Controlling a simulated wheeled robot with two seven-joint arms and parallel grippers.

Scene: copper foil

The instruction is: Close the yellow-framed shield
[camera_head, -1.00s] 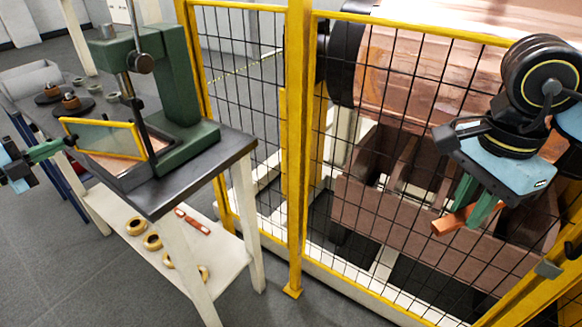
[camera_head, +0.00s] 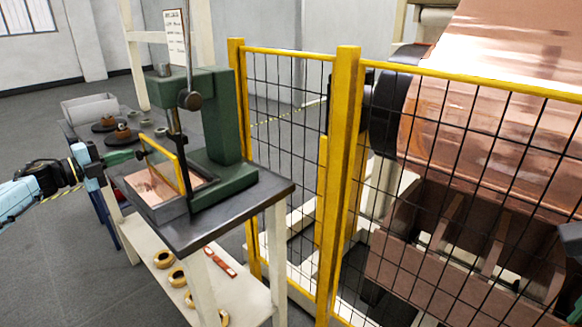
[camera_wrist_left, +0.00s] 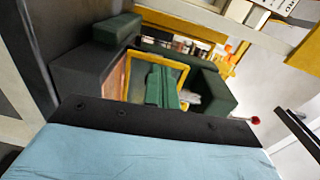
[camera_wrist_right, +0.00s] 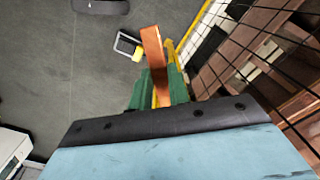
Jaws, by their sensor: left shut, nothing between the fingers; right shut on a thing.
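The yellow-framed shield (camera_head: 165,158) is a clear panel on the green press (camera_head: 225,125), standing tilted at an angle over the copper sheet (camera_head: 150,187) on the press bed. My left gripper (camera_head: 138,154) is shut and empty, its green fingertips at the shield's left edge; I cannot tell whether they touch it. In the left wrist view the closed green fingers (camera_wrist_left: 162,88) overlap the yellow frame (camera_wrist_left: 185,72). My right gripper shows in the right wrist view (camera_wrist_right: 157,80), shut on an orange-brown bar (camera_wrist_right: 153,50). It is out of the head view, apart from a dark part at the right edge.
A yellow-posted mesh fence (camera_head: 345,180) stands right of the press table, with a large copper roll (camera_head: 480,110) behind it. Tape rolls (camera_head: 165,258) and a red tool (camera_head: 220,262) lie on the table's lower shelf.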

